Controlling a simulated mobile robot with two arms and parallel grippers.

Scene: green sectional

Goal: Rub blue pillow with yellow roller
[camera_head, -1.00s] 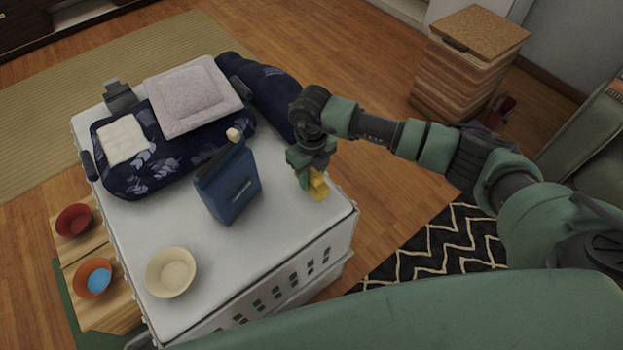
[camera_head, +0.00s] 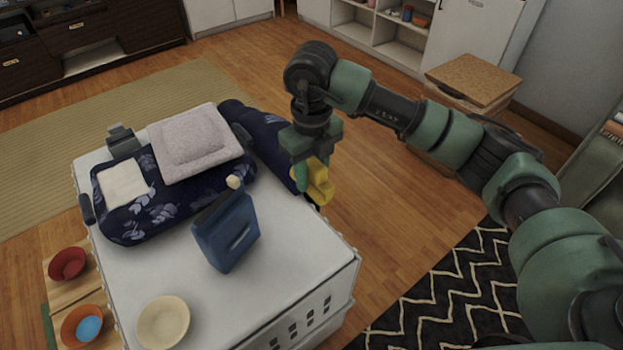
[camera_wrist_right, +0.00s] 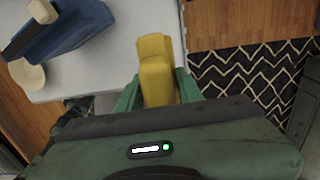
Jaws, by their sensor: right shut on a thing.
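My right gripper (camera_head: 312,180) is shut on the yellow roller (camera_head: 320,182). It holds the roller in the air by the right side of the white table. The right wrist view shows the roller (camera_wrist_right: 156,70) between the green fingers (camera_wrist_right: 158,92). A dark blue pillow with pale leaves (camera_head: 190,205) lies on the table's back left part, apart from the roller. A grey pillow and a cream square partly cover it. A dark blue rolled piece (camera_head: 262,148) lies behind my gripper and is partly hidden. My left gripper is not in view.
A blue box-like holder (camera_head: 228,238) stands upright on the white table (camera_head: 290,262), between the leafy pillow and the front edge. A cream bowl (camera_head: 163,322) is at the front left. The table's front right is clear. A cork-topped stack (camera_head: 470,80) stands on the floor behind my arm.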

